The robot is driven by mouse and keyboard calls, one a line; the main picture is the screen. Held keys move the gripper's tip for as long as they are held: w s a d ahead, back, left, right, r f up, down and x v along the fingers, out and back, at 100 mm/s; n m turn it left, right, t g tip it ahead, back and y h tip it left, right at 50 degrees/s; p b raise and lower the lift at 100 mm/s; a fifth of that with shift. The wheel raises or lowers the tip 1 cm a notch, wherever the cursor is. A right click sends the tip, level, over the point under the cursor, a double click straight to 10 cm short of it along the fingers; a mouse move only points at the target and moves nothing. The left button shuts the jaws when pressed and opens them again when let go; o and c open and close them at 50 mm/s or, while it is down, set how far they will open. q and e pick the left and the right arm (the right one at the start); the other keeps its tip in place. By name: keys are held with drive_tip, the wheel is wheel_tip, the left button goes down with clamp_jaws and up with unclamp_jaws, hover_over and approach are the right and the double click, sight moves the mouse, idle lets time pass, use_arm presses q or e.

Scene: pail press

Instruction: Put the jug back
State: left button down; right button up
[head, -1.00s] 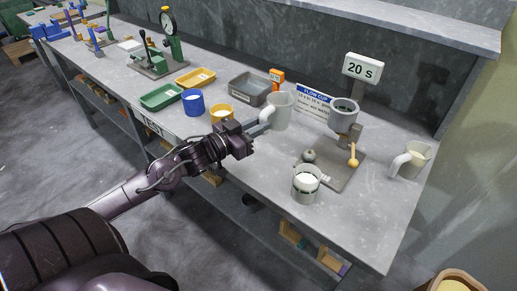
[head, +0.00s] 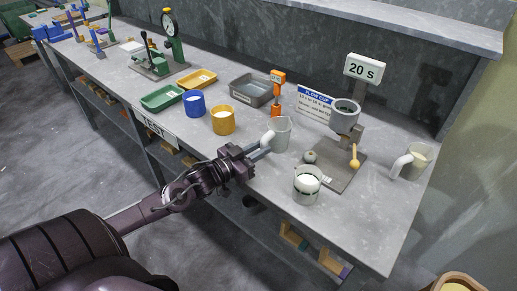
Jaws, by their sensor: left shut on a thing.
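A pale grey jug (head: 281,136) is near the middle of the bench, upright. My left gripper (head: 264,147) is shut on it at its left, handle side; the fingers partly hide the handle. I cannot tell whether the jug's base touches the bench. A second, similar jug (head: 414,160) with cream-coloured contents stands at the bench's right end, its handle to the left. My right gripper is not in view.
A beaker of white liquid (head: 307,185) stands in front. An orange post (head: 277,91) is behind; yellow (head: 222,122) and blue (head: 194,104) cups are left.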

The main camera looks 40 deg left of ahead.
use_arm(q)
drive_tip(key=c, duration=1.3)
unclamp_jaws()
drive_tip(key=shift+r, duration=0.15)
drive_tip(key=v, duration=1.2)
